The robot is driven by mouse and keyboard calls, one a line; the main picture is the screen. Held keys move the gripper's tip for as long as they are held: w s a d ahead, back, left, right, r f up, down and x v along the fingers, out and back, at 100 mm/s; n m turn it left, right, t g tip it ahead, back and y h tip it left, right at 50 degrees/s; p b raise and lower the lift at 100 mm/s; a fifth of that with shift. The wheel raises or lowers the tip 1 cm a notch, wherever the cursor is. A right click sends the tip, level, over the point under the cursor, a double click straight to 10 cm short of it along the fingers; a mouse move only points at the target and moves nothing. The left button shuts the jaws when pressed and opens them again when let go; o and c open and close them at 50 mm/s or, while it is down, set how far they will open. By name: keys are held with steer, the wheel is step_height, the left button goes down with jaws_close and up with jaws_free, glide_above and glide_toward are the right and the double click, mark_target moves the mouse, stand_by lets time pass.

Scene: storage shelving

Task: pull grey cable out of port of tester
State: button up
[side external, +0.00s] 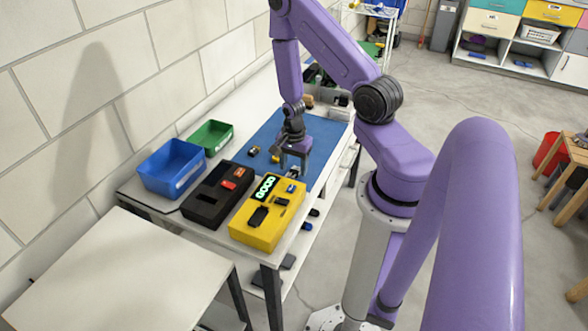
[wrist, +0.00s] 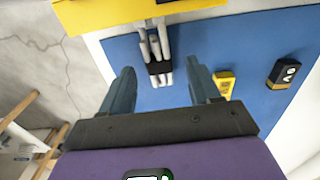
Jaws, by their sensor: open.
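The yellow tester (side external: 262,229) stands at the table's front right, with a lit green display and dark parts on its top. Its edge shows at the top of the wrist view (wrist: 115,14). The grey cable (wrist: 154,42) comes from the tester's edge toward me, with a black band around its strands; the port itself is hard to make out. It is small and partly hidden in the side view (side external: 294,172). My gripper (wrist: 161,76) is open, its two fingers apart on either side of the cable's line. In the side view my gripper (side external: 293,163) is low, just behind the tester.
A black box (side external: 205,207) with red parts stands left of the tester. Blue (side external: 165,182) and green (side external: 220,125) bins stand along the wall. A blue mat (wrist: 260,42) holds a small yellow block (wrist: 224,82) and a black-and-yellow block (wrist: 287,74).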

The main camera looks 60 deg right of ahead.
steer(key=shift+f, duration=0.9)
steer(key=c, duration=1.1)
steer(key=shift+c, duration=0.2)
steer(key=shift+d, duration=2.75)
steer(key=shift+f, duration=0.7)
